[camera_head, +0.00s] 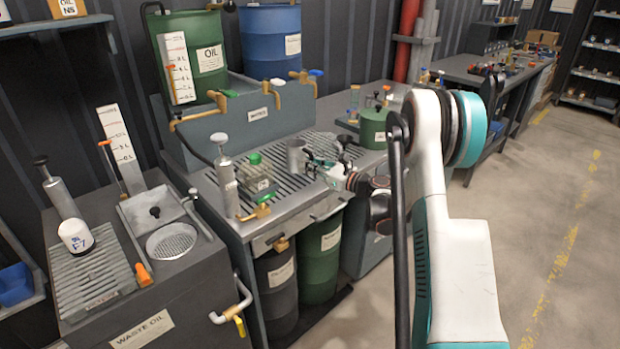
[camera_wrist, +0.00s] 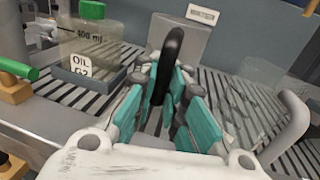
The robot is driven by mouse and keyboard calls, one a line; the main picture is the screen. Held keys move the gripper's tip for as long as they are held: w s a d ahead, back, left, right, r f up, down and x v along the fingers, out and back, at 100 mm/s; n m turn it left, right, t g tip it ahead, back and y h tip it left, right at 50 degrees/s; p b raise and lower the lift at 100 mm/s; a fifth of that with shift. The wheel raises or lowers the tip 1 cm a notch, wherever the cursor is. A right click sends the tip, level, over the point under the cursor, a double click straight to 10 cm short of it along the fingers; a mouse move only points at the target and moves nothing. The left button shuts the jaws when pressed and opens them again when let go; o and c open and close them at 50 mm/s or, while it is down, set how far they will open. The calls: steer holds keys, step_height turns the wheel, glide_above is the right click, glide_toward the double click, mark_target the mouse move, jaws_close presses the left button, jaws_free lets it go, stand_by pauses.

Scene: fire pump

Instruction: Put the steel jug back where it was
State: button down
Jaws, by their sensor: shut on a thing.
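The steel jug (camera_head: 296,155) is a plain grey cylinder at the slatted grate of the oil bench in the head view. In the wrist view its grey body (camera_wrist: 190,42) is straight ahead, with its black handle (camera_wrist: 170,62) towards me. My gripper (camera_head: 318,166) reaches in from the right, beside the jug. In the wrist view the teal-padded fingers (camera_wrist: 166,100) are closed around the black handle. The jug looks upright. Its base is partly hidden by the fingers, so I cannot tell whether it touches the grate.
A clear oil bottle with a green cap (camera_head: 256,172) stands left of the jug. A metal pump (camera_head: 226,182) and a green-handled tap (camera_head: 258,208) are further left. A green can (camera_head: 374,128) stands on the right. Open grate slats (camera_wrist: 225,92) show right of the fingers.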

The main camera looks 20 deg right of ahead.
mark_target(302, 171)
step_height(302, 171, down, 4)
steer(key=shift+r+b, duration=0.1)
steer(key=shift+b, duration=0.55)
steer(key=c, duration=1.7)
jaws_free()
steer(key=shift+o, duration=0.2)
